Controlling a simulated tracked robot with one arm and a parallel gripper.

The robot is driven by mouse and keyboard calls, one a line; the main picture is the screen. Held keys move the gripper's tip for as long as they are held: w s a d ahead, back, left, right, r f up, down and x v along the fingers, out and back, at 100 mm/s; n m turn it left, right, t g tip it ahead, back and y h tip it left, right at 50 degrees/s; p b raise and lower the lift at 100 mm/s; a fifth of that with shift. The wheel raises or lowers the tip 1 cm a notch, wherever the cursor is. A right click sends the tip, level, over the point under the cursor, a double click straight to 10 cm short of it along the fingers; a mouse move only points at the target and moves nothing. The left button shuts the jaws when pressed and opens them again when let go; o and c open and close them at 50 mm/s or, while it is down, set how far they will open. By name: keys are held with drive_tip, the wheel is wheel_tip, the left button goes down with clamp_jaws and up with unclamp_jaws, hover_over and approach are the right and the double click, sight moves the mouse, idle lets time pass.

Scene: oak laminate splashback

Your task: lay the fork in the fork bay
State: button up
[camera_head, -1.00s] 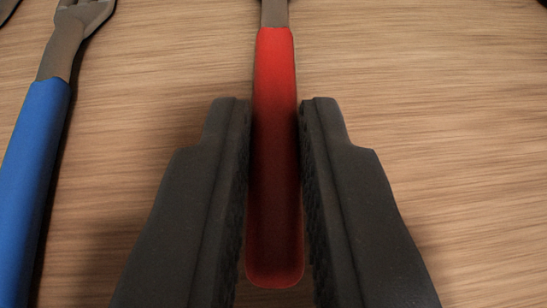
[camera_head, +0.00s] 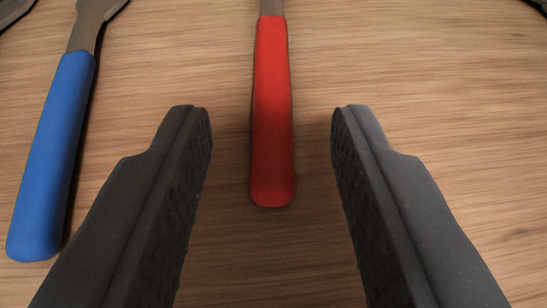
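A utensil with a red handle (camera_head: 272,100) lies on the wood surface, its handle end towards me. Its metal neck runs off the top edge, so its head is hidden and I cannot tell its kind. My gripper (camera_head: 270,112) is open and empty. Its two dark fingers stand either side of the red handle's lower part, with a clear gap on both sides. A utensil with a blue handle (camera_head: 54,150) lies to the left, tilted, with its metal head cut off at the top. No fork bay is in view.
Part of a dark object (camera_head: 12,10) shows at the top left corner, and a dark tip (camera_head: 538,5) at the top right corner. The wood surface (camera_head: 440,100) right of the red handle is clear.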

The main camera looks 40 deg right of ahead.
drive_tip(key=v, duration=1.1)
drive_tip(key=shift+a+f+p, duration=0.25)
drive_tip(key=shift+f+p, duration=0.15)
drive_tip(key=w+a+r+n+t+y, duration=0.15)
drive_tip(key=a+r, duration=0.25)
drive_tip(key=r, duration=0.5)
drive_tip(key=w+a+r+n+t+y, duration=0.1)
drive_tip(key=w+a+r+t+y, duration=0.15)
drive_tip(key=r, duration=0.65)
drive_tip(key=w+a+r+n+t+y, duration=0.1)
drive_tip(key=w+a+r+y, duration=0.2)
drive_tip(key=a+r, duration=0.35)
drive_tip(key=s+r+n+y, duration=0.1)
drive_tip(key=s+r+n, duration=0.1)
drive_tip(key=s+r, duration=0.5)
drive_tip(key=s+r+n+y, duration=0.1)
drive_tip(key=s+r, duration=0.6)
drive_tip(key=r, duration=1)
drive_tip(key=shift+r+n+y, duration=0.3)
drive_tip(key=shift+r+n, duration=0.05)
drive_tip(key=shift+n, duration=0.3)
drive_tip(key=shift+o, duration=0.4)
drive_tip(key=s+d+r+h, duration=0.1)
drive_tip(key=s+d+r, duration=0.1)
drive_tip(key=s, duration=0.3)
drive_tip(key=shift+s+d+r, duration=0.2)
drive_tip(key=shift+s+r, duration=0.05)
drive_tip(key=shift+r, duration=0.6)
drive_tip(key=shift+w, duration=0.1)
